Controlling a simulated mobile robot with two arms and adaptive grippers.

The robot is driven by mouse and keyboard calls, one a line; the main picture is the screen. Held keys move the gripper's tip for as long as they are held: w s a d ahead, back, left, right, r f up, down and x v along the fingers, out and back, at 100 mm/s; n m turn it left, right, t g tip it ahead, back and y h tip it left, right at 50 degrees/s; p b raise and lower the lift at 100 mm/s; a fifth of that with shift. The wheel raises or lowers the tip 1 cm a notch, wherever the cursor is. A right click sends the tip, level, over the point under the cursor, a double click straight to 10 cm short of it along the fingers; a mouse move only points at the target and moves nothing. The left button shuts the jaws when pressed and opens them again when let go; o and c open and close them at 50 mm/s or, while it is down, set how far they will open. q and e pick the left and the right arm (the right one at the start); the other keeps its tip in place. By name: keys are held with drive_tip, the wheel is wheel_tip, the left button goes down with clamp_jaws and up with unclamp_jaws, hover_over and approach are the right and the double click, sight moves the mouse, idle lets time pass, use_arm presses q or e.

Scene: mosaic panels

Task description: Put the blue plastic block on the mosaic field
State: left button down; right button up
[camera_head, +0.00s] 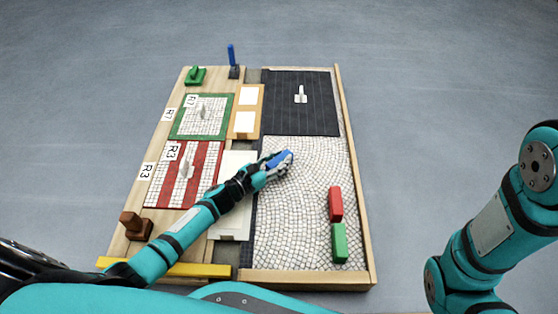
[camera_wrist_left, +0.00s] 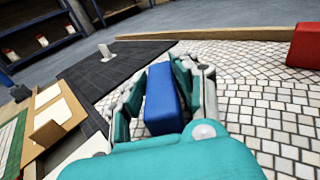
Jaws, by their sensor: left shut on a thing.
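The blue plastic block (camera_wrist_left: 162,98) is held between the fingers of my left gripper (camera_wrist_left: 160,92), which is shut on it. In the head view the block (camera_head: 287,157) shows at the tip of my left gripper (camera_head: 277,165), over the upper left part of the pale cobbled mosaic field (camera_head: 300,220). Whether the block touches the stones cannot be told. A red block (camera_head: 335,204) and a green block (camera_head: 339,243) stand in a line on the right of the field. My right gripper is out of view; only my right arm shows.
A dark striped panel (camera_head: 300,115) with a grey handle lies behind the field. Left are a green-bordered panel (camera_head: 178,131), a red-striped panel (camera_head: 207,180) and a brown block (camera_head: 135,226). A wooden rim (camera_head: 361,225) edges the right. The field's middle is clear.

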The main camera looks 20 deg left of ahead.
use_arm(q)
drive_tip(key=shift+f, duration=0.1)
drive_tip(key=c, duration=1)
unclamp_jaws()
